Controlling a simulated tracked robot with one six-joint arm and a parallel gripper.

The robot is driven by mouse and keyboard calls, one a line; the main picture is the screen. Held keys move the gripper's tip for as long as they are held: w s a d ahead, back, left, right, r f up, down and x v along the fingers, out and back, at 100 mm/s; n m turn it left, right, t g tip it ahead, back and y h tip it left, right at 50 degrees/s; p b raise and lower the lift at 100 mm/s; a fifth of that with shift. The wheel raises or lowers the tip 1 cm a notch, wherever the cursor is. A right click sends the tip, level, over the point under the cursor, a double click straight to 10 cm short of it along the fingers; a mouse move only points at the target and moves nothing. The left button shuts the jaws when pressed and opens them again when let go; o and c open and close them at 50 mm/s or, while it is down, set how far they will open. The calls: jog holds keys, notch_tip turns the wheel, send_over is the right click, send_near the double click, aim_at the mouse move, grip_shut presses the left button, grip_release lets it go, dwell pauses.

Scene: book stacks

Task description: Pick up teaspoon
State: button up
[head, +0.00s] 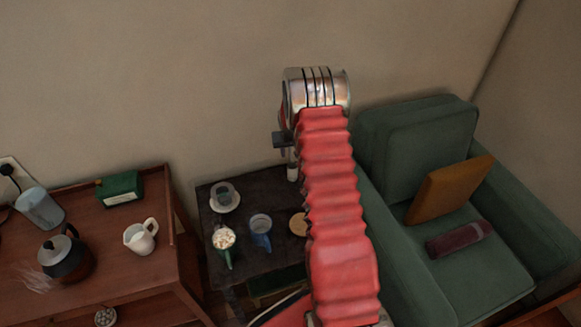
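I cannot make out a teaspoon in the head view. The small dark table (205,192) holds a white saucer (233,207) with a grey cup-like object (224,190) on it, but no spoon shows there clearly. My arm, in red bellows with a metal joint at the top, stands in front of the table's right part and hides some of it. My gripper cannot be made out; it seems hidden behind my own arm.
The dark table also bears a green mug with a pale topping (223,239), a blue mug (261,231) and a tan disc (299,224). At left, a wooden cabinet (110,240) carries a kettle (66,256) and white jug (141,238). A green armchair (415,155) stands right.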

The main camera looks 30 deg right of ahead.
jog(key=shift+w+f, duration=0.15)
jog(key=shift+f, duration=0.2)
jog(key=shift+d, duration=0.1)
grip_shut()
dwell(0.4)
